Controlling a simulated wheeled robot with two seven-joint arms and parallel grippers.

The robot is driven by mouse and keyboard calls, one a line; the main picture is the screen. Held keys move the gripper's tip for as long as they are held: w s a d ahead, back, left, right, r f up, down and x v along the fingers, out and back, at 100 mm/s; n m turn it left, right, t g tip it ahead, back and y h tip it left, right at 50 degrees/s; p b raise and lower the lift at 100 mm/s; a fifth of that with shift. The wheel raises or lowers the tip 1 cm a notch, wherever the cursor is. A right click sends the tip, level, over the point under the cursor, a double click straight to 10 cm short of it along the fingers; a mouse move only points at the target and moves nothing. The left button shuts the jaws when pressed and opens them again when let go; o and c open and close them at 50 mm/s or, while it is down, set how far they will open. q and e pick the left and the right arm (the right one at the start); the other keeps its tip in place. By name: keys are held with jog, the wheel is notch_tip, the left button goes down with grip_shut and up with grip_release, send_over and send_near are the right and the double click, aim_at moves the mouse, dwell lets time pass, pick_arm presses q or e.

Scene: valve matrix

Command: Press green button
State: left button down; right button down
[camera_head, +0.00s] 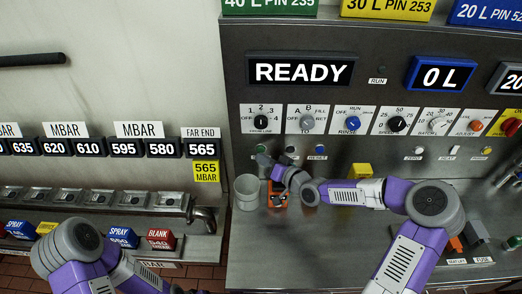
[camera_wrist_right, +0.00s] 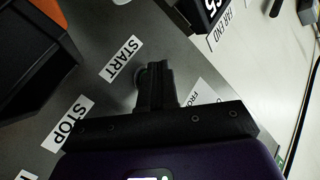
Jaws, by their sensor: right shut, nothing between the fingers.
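The green button (camera_head: 262,149) is on the grey panel, at the left of a row of small buttons in the head view. In the right wrist view, a dark green edge of the button (camera_wrist_right: 141,76) shows beside the START label (camera_wrist_right: 120,58), mostly hidden behind my fingers. My right gripper (camera_head: 277,171) is just below the button row in the head view. In its wrist view, the gripper (camera_wrist_right: 155,72) is shut and empty, with its tips over the button. I cannot tell whether they touch it.
A grey cup (camera_head: 246,194) stands left of my right gripper, and an orange-and-black object (camera_head: 277,197) is close below it. A blue button (camera_head: 317,151) is further right. The STOP label (camera_wrist_right: 68,122) shows in the wrist view. A yellow block (camera_head: 359,171) stands behind my right forearm.

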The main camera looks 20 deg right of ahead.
jog(key=shift+w, duration=0.1)
dwell(0.7)
jog(key=shift+w+d, duration=0.1)
jog(key=shift+w, duration=0.25)
jog(key=shift+w+d, duration=0.15)
jog(key=shift+w, duration=0.25)
dwell(0.9)
jog(key=shift+s, duration=0.1)
jog(key=shift+s+a, duration=0.2)
jog(key=shift+s, duration=0.55)
jog(key=shift+s+a, duration=0.25)
jog(key=shift+s, duration=0.55)
jog(key=shift+s+a, duration=0.2)
jog(key=shift+s, duration=0.6)
jog(key=shift+s+a, duration=0.25)
jog(key=shift+s, duration=0.55)
